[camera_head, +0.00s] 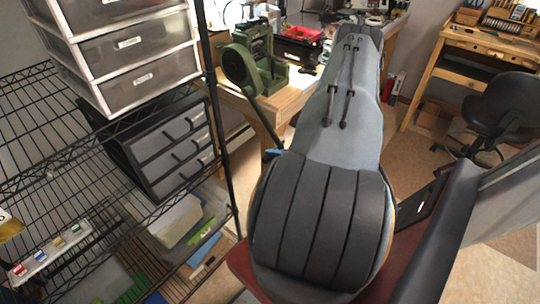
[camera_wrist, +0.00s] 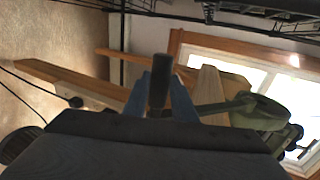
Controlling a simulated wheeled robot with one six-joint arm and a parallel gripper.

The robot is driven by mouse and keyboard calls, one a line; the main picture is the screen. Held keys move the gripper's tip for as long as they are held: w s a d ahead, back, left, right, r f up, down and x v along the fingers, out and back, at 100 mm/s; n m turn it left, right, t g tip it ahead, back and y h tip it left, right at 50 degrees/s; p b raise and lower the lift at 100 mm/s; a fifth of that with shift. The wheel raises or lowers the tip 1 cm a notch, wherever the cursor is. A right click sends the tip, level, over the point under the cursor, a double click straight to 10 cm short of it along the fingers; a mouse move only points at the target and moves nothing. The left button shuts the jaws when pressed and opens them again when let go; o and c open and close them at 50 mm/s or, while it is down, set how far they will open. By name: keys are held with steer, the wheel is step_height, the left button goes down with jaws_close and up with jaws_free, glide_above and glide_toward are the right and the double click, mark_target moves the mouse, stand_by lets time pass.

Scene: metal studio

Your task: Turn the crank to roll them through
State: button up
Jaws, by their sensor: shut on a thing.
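The green rolling mill (camera_head: 255,62) stands on the corner of a wooden bench, with a large round green wheel or gear cover on its near side. Its crank arm runs down from there towards my gripper (camera_head: 275,152). In the wrist view, the two blue fingers of my gripper (camera_wrist: 161,98) are on either side of the dark upright crank handle (camera_wrist: 159,70) and are shut on it. The green crank arm (camera_wrist: 222,106) leads right from the handle to the mill body (camera_wrist: 258,113). In the head view my arm hides most of the gripper. No piece is seen between the rolls.
A wire shelf rack (camera_head: 226,150) with grey drawer units (camera_head: 135,62) stands close on the left. A black stool (camera_head: 500,105) and another workbench (camera_head: 465,40) are on the right.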

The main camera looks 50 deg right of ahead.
steer(key=shift+o, duration=0.5)
steer(key=s+d+r+p, duration=0.1)
steer(key=s+r+p, duration=0.1)
steer(key=r, duration=0.3)
steer(key=shift+s+d, duration=0.15)
steer(key=shift+s, duration=0.35)
steer(key=shift+o, duration=1.1)
steer(key=shift+s+r, duration=0.1)
steer(key=shift+r, duration=0.5)
steer(key=r, duration=0.2)
steer(key=s+r, duration=0.2)
steer(key=r, duration=0.1)
steer(key=shift+d+r, duration=0.2)
steer(key=shift+r, duration=0.15)
steer(key=c, duration=0.3)
steer(key=shift+a+r, duration=0.15)
steer(key=shift+r, duration=0.15)
steer(key=o, duration=1)
steer(key=shift+a, duration=0.1)
steer(key=shift+s+f, duration=0.1)
steer(key=shift+s, duration=0.1)
